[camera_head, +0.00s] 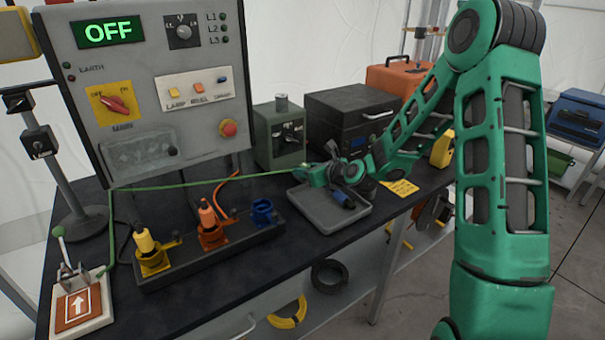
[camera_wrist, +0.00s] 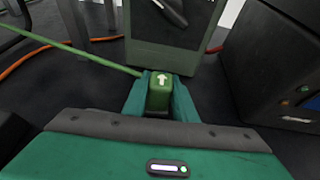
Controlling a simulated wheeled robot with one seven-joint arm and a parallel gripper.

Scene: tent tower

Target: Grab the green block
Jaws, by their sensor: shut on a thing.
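The green block (camera_wrist: 158,96), with a white arrow on its top face, sits between my gripper's (camera_wrist: 158,88) two green fingers in the wrist view. The fingers are shut on it. A green cable (camera_wrist: 75,52) runs from the block's side out to the left. In the head view my gripper (camera_head: 305,173) is over the far end of the table near a grey tray (camera_head: 325,218); the block is too small or hidden there to make out. The same green cable (camera_head: 205,184) stretches left from my gripper, above the table, towards a lever box (camera_head: 75,303).
A grey control panel (camera_head: 150,85) reading OFF stands at the back left. A black socket strip (camera_head: 195,262) holds yellow and orange plugs and a blue socket (camera_head: 262,211). A green box (camera_head: 279,135) and a black case (camera_head: 350,112) stand behind my gripper.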

